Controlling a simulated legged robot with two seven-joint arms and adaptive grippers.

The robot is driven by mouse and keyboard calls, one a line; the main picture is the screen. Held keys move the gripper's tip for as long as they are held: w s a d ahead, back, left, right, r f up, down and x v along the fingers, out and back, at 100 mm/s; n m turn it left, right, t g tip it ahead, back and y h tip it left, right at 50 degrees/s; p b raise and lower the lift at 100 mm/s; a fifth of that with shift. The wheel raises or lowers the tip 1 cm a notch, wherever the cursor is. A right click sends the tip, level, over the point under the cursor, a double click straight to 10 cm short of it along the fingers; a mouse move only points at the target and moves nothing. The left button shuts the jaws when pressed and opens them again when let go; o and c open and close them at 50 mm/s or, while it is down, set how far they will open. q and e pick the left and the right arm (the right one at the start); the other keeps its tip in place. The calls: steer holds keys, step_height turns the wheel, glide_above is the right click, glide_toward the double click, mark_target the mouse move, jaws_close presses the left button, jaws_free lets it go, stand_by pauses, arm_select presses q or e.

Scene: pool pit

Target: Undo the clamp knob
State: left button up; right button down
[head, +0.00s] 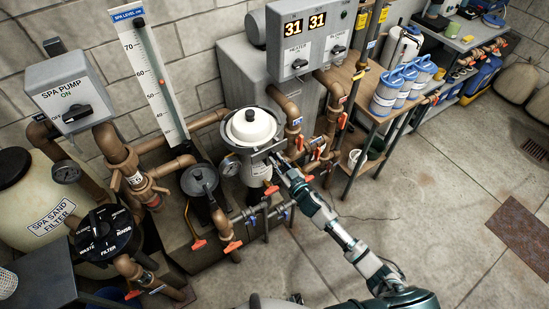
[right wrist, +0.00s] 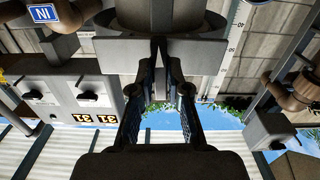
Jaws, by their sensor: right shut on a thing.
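A grey canister (head: 256,170) with a white round lid (head: 250,126) stands among the brown pipes in the head view. A grey clamp band (head: 262,149) runs round its top below the lid. My right gripper (head: 279,162) reaches the front right side of the band, its arm coming from the lower right. In the right wrist view, its two dark fingers (right wrist: 160,66) close in at the underside of a grey bar (right wrist: 200,50). The gripper is shut on the clamp knob, which is mostly hidden between the fingertips. My left gripper is not in view.
Brown pipes (head: 290,108) with orange-handled valves crowd the canister's right side. A round gauge (head: 230,166) sits close on its left. A grey heater box (head: 240,75) stands behind. A wooden bench (head: 372,100) holds blue-lidded tubs. The floor at right is mostly clear.

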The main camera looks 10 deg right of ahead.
steer(key=n, duration=0.5)
steer(key=shift+d+r+n, duration=0.1)
steer(key=shift+r+n, duration=0.15)
steer(key=shift+n, duration=0.05)
steer(key=n, duration=0.3)
steer(key=shift+p, duration=0.3)
steer(key=n, duration=0.9)
steer(key=shift+f+p, duration=0.1)
steer(key=shift+p, duration=0.25)
steer(key=c, duration=1)
jaws_free()
steer(key=shift+f, duration=0.1)
steer(key=shift+c, duration=0.2)
steer(key=shift+s, duration=0.15)
steer(key=v, duration=0.6)
steer(key=shift+s+d, duration=0.15)
steer(key=shift+s, duration=0.25)
